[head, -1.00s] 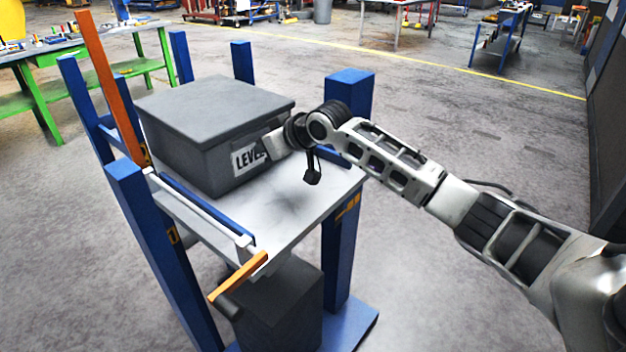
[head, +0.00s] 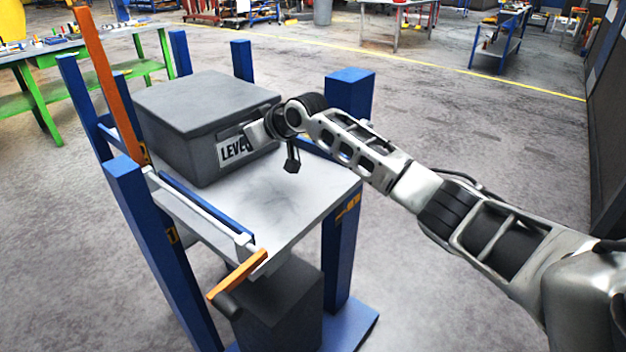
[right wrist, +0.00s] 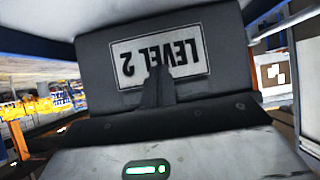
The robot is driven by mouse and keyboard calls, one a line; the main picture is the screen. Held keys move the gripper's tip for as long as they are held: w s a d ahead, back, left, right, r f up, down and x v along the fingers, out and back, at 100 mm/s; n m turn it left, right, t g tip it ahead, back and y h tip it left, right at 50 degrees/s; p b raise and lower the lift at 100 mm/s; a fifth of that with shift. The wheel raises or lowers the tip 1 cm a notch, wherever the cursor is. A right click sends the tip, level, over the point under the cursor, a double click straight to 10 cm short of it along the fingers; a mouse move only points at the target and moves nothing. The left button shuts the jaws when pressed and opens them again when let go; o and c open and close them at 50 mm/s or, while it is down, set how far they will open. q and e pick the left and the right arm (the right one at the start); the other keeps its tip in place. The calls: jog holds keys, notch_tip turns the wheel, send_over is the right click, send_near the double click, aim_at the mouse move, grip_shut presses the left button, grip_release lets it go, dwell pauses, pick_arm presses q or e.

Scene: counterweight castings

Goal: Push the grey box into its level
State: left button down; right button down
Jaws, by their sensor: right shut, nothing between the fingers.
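The grey box (head: 197,112) sits on the light grey shelf (head: 290,205) of the blue rack, toward its far left part. A white label (head: 233,151) is on its front face. In the right wrist view the label (right wrist: 160,52) appears upside down and reads "LEVEL 2". My right gripper (head: 252,133) is shut and empty, with its fingertips at the box's front face. In the right wrist view the closed fingers (right wrist: 157,85) overlap the label's edge; they look to be touching or very near it. My left gripper is in neither view.
Blue posts (head: 348,100) stand at the rack's corners. An orange upright bar (head: 108,85) rises at the left, and a bar with an orange handle (head: 240,274) runs along the shelf's near left edge. A dark block (head: 280,310) sits below. The shelf's near part is bare.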

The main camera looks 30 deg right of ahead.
aim_at(234, 132)
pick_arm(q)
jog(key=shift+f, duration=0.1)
pick_arm(e)
jog(key=shift+w+a+f, duration=0.1)
jog(key=shift+w+a, duration=0.05)
